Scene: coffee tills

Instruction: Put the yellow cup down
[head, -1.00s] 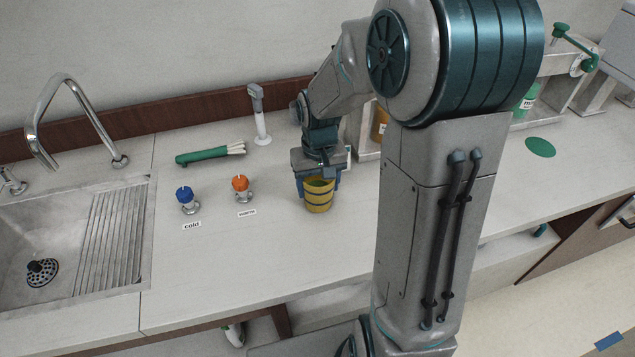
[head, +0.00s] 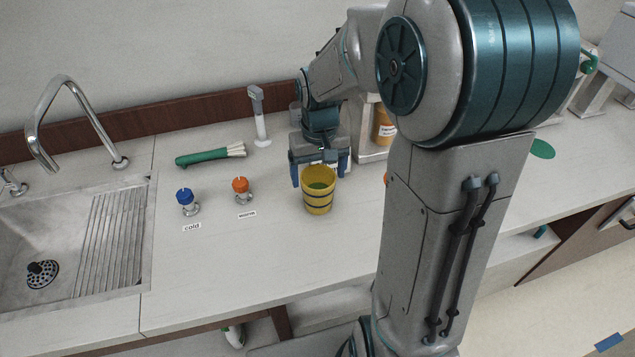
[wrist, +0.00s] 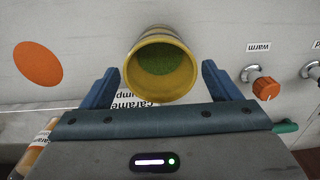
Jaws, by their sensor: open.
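The yellow cup (head: 317,197), with dark bands, stands upright on the counter, and its inside looks green. My gripper (head: 321,179) is open just behind the cup in the head view. In the wrist view the yellow cup (wrist: 160,66) shows beyond and between the two blue fingertips of my gripper (wrist: 160,78), with a gap on each side. The fingers do not touch it.
The orange "warm" knob (head: 241,187) and blue "cold" knob (head: 186,199) stand left of the cup. A green and white brush-like item (head: 211,155) lies behind them. The sink (head: 70,240) is far left. An orange disc (wrist: 38,63) lies on the counter. The front counter is clear.

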